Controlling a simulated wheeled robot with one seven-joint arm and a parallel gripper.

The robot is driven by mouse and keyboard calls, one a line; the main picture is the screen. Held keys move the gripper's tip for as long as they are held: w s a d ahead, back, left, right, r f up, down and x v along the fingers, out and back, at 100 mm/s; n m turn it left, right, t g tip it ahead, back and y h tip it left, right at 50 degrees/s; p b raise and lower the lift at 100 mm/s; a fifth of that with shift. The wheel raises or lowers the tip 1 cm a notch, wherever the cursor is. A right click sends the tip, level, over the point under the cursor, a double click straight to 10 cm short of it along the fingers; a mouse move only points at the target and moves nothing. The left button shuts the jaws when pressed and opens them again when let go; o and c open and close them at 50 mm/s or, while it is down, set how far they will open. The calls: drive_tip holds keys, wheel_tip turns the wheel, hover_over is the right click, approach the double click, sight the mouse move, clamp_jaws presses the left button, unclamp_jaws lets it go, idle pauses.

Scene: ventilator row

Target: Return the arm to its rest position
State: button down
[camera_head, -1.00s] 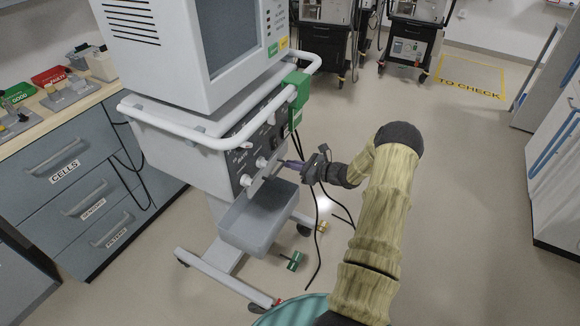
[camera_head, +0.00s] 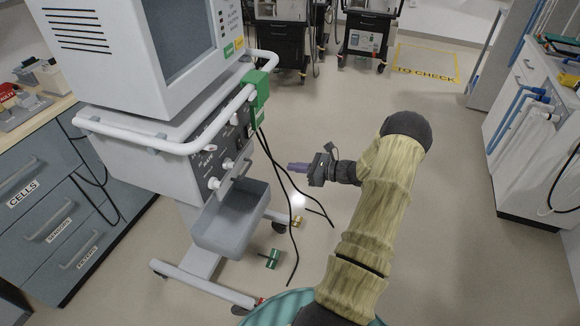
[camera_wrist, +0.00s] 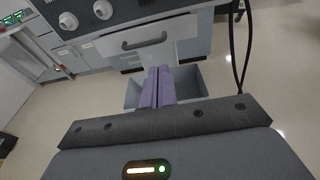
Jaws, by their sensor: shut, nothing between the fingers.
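My gripper (camera_head: 298,168) is at the end of my arm, just right of the ventilator (camera_head: 170,150) in the head view. Its purple fingers are together and empty, and a clear gap separates them from the machine. The wrist view also shows the shut fingers (camera_wrist: 157,88), pointing toward the ventilator's knobs and the grey tray. My arm bends at a dark elbow above the floor, with its yellowish links running down to the bottom of the head view.
The grey tray (camera_head: 232,228) hangs below the ventilator's front panel. Dark cables (camera_head: 289,235) hang beside it. Green (camera_head: 271,258) and brass (camera_head: 298,221) fittings lie on the floor. Labelled drawers (camera_head: 50,225) stand left, a white cabinet (camera_head: 535,150) right. Floor right of my arm is clear.

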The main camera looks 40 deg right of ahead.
drive_tip(key=shift+s+d, duration=0.3)
drive_tip(key=shift+d, duration=0.15)
